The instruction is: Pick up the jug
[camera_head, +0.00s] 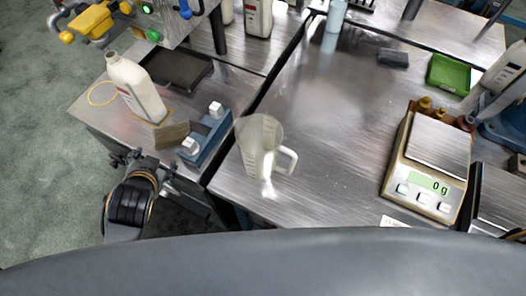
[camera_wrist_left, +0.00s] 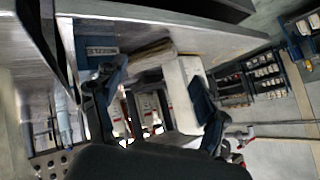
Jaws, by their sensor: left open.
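The clear plastic jug (camera_head: 260,145) stands upright on the metal table near its left front edge. Its handle points to the right, and it looks empty. My left gripper (camera_head: 148,165) is at the front edge of the left bench, to the left of the jug and well apart from it. Its fingers are spread with nothing between them; they also show spread in the left wrist view (camera_wrist_left: 160,78). I cannot make out the jug in the left wrist view. My right gripper is not in view.
A white bottle (camera_head: 135,88) and a blue block with white knobs (camera_head: 206,135) stand on the left bench, the block between gripper and jug. A scale (camera_head: 427,165) reading 0 g and a green tray (camera_head: 449,74) are to the right. The table's middle is clear.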

